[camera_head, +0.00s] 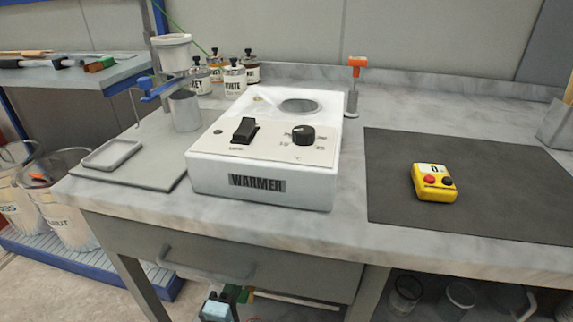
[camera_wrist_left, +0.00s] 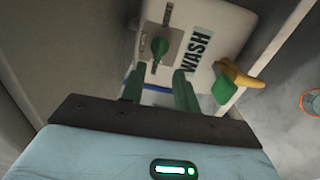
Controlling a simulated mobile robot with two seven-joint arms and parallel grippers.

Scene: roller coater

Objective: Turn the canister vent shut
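A white canister (camera_wrist_left: 205,22) marked WASH fills the upper middle of the left wrist view. A green vent knob (camera_wrist_left: 160,47) sits on a grey labelled plate on its face. My left gripper (camera_wrist_left: 158,76) has its two green fingers apart, with their tips just short of the knob and on either side of it. Nothing is held between them. In the head view, my left gripper (camera_head: 238,294) shows low down, under the bench drawer, partly cut off. The canister is mostly hidden there. My right gripper is in neither view.
A yellow spout with a green end (camera_wrist_left: 225,88) juts from the canister at the right. A pale upright panel (camera_wrist_left: 282,50) stands close beside it. Above, the bench drawer (camera_head: 210,262) overhangs the left gripper. The bench carries a white warmer (camera_head: 262,188) and a yellow control box (camera_head: 433,184).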

